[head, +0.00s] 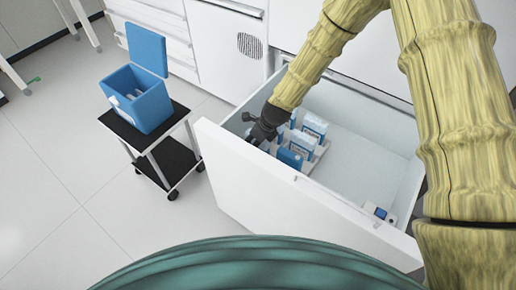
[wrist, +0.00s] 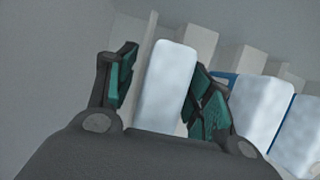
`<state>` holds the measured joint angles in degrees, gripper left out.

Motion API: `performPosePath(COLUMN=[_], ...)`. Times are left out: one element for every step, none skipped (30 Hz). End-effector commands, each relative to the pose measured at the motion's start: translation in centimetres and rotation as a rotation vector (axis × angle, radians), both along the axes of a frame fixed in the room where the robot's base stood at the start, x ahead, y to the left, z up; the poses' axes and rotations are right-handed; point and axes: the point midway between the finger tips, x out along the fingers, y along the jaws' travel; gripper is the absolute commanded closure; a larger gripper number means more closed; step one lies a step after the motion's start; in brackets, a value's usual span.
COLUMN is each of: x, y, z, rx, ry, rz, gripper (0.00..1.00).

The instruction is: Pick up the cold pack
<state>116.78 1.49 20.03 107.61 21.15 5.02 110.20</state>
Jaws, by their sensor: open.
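My gripper (head: 257,134) reaches down into the open white drawer (head: 365,150) at its left end. In the wrist view my gripper (wrist: 164,88) is open, with one dark green-padded finger on each side of a whitish cold pack (wrist: 165,85). The pack stands upright in a slotted rack. The right finger is close to the pack's edge; I cannot tell whether it touches. In the head view the gripper mostly hides this pack. Other blue-and-white packs (head: 314,127) stand in the rack to its right, and they also show in the wrist view (wrist: 262,112).
A small blue-and-white device (head: 381,213) lies in the drawer's right front corner. The drawer's front panel (head: 290,190) rises near the gripper. A blue cooler box (head: 148,106) with its lid open stands on a black cart (head: 125,128) at left. The drawer's right part is mostly bare.

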Motion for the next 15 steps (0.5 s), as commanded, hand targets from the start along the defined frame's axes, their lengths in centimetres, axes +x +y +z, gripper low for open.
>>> performPosePath(x=[-0.01,0.00,-0.01,-0.01,-0.01,-0.01,-0.01,-0.02,-0.02,-0.02,-0.02,-0.01,-0.01,-0.01,0.01], y=[-0.01,0.00,0.00,-0.01,-0.01,-0.01,-0.02,-0.03,-0.03,-0.03,-0.03,-0.03,-0.02,-0.03,-0.03], z=[0.00,-0.01,-0.03,-0.04,-0.06,-0.09,-0.13,-0.15,-0.20,-0.23,-0.26,-0.30,-0.33,-0.36,-0.40], rx=[0.000,0.000,0.000,0.000,0.000,0.000,0.000,0.000,0.000,0.000,0.000,0.000,0.000,0.000,0.000], ry=[0.000,0.000,0.000,0.000,0.000,0.000,0.000,0.000,0.000,0.000,0.000,0.000,0.000,0.000,0.000], rz=[0.000,0.000,0.000,0.000,0.000,0.000,0.000,0.000,0.000,0.000,0.000,-0.001,-0.001,-0.001,-0.001], gripper=[0.48,0.48,0.48,0.48,0.48,0.48,0.48,0.48,0.48,0.48,0.48,0.48,0.48,0.48,0.48])
